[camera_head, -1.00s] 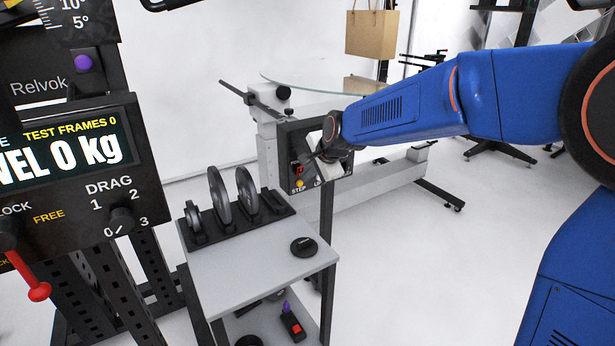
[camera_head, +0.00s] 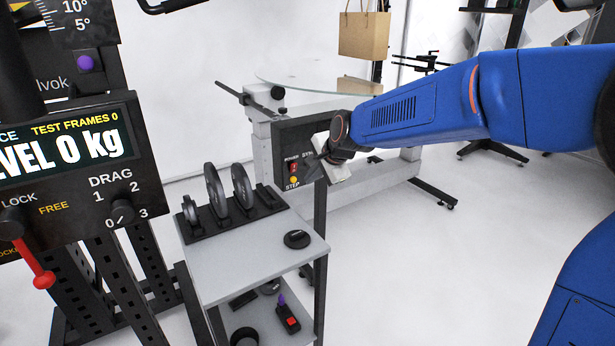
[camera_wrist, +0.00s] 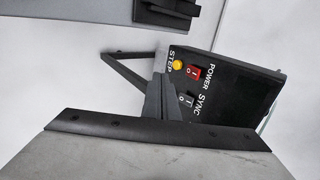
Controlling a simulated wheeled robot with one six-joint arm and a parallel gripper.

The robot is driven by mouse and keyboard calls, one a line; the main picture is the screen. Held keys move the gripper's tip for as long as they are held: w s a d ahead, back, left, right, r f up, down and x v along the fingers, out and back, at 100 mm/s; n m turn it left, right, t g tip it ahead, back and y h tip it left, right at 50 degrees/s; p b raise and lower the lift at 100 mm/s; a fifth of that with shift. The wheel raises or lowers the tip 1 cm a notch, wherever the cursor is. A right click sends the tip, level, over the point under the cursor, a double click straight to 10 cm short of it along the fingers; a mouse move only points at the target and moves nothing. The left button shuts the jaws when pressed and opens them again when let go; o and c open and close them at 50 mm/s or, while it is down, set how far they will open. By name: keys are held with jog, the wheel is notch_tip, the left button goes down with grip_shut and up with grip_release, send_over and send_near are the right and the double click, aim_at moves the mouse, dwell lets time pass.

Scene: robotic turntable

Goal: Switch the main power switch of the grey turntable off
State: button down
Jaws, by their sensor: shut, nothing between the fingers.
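The grey turntable (camera_head: 395,172) with a glass top stands at the back, with a black control panel (camera_head: 290,140) on its near side. The red POWER switch (camera_head: 293,168) is at the panel's left, above a yellow STEP button (camera_head: 293,181). I cannot tell which way the POWER switch is pressed. My gripper (camera_head: 318,172) is shut and empty, right of the switch. In the wrist view its dark fingers (camera_wrist: 158,92) are left of the switches.
A small grey table (camera_head: 250,255) with a rack of black discs (camera_head: 225,200) stands in front of the panel. A scale panel (camera_head: 75,165) with a red lever is at the left. The floor right of the table is clear.

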jog(key=s+d+r+n+h, duration=0.2)
jog(key=s+d+n, duration=0.4)
jog(key=s+d, duration=1.45)
jog(key=s+d+f+n+g+h, duration=0.1)
jog(key=s+d+f+n, duration=0.1)
jog(key=s+d, duration=0.3)
jog(key=s+d+f+n+g+h, duration=0.1)
jog(key=s+d+f+n, duration=0.2)
jog(key=s, duration=1)
jog(key=shift+d+f+h, duration=0.3)
jog(key=shift+d+f, duration=0.1)
jog(key=shift+d, duration=0.5)
